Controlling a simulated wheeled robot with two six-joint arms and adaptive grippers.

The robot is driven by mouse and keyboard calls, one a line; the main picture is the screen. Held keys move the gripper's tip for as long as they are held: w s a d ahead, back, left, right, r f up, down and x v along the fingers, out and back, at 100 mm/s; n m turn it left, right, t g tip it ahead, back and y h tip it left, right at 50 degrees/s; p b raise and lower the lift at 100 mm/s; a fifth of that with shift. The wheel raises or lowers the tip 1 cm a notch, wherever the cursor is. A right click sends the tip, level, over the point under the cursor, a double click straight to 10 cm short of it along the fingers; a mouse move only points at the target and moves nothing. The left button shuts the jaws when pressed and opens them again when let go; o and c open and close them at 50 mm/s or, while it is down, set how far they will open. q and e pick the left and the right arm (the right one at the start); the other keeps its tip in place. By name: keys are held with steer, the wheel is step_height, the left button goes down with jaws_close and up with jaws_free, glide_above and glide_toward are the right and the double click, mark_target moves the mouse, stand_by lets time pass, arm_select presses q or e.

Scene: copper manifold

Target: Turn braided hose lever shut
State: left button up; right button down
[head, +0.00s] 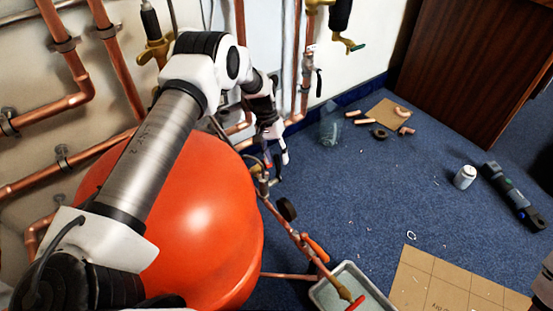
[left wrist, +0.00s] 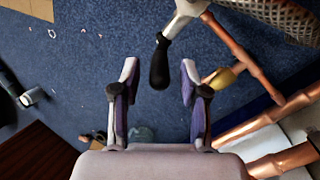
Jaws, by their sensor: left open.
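My left gripper (head: 277,158) hangs beside the red tank, above the pipework at its right side. In the left wrist view it is open and empty (left wrist: 157,88), its two purple-lined fingers apart. A black lever handle (left wrist: 160,65) on a silvery valve body (left wrist: 184,14) shows in line with the gap between the fingertips. It appears just beyond them; I cannot tell contact or exact depth. A braided hose (left wrist: 282,18) runs at the top right of that view. In the head view, the arm and gripper hide much of this spot. My right gripper is not in view.
The red tank (head: 205,225) stands under my left arm. Copper pipes (left wrist: 245,60) pass close to the right finger, one with a yellow part (left wrist: 220,77). A grey tray (head: 349,270), a can (head: 465,177) and cardboard (head: 440,280) lie on open blue carpet (head: 365,215).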

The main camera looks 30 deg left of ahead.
arm_select(q)
steer(key=v, duration=1.1)
